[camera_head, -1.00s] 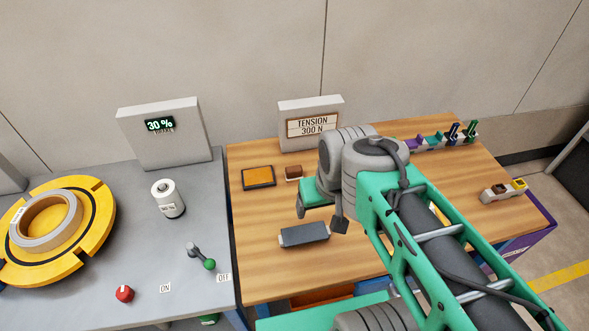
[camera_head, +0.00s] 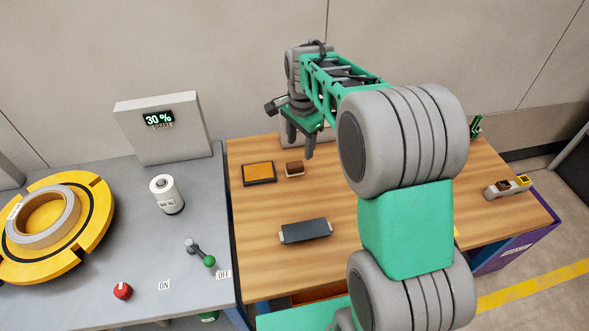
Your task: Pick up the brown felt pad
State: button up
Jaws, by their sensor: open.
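The brown felt pad (camera_head: 295,168) appears to be the small brown block near the back left of the wooden table (camera_head: 262,272). It sits just right of a dark tray with an orange surface. My gripper (camera_head: 297,147) hangs above the back of the table, fingers pointing down, just above the brown block in the picture. It is open and holds nothing that I can see. It looks apart from the block, but its exact height is hard to tell.
The orange-filled tray (camera_head: 259,173) is close on the left. A dark grey block (camera_head: 305,231) lies nearer the front. A grey bench (camera_head: 130,240) adjoins on the left.

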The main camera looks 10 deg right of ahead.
aim_at(295, 164)
jog(key=w+f+m, duration=0.1)
jog(key=w+f, duration=0.1)
jog(key=w+f+m, duration=0.2)
jog(key=f, duration=0.1)
jog(key=w+f+m+g, duration=0.1)
jog(key=w+f+m, duration=0.1)
jog(key=w+f, duration=0.1)
jog(key=shift+d+f, duration=0.15)
jog(key=shift+f, duration=0.1)
jog(key=shift+m, duration=0.3)
notch_tip(295, 164, down, 8)
jog(key=shift+r+p, duration=0.1)
jog(key=shift+p, duration=0.5)
jog(key=shift+c, duration=0.5)
grip_shut()
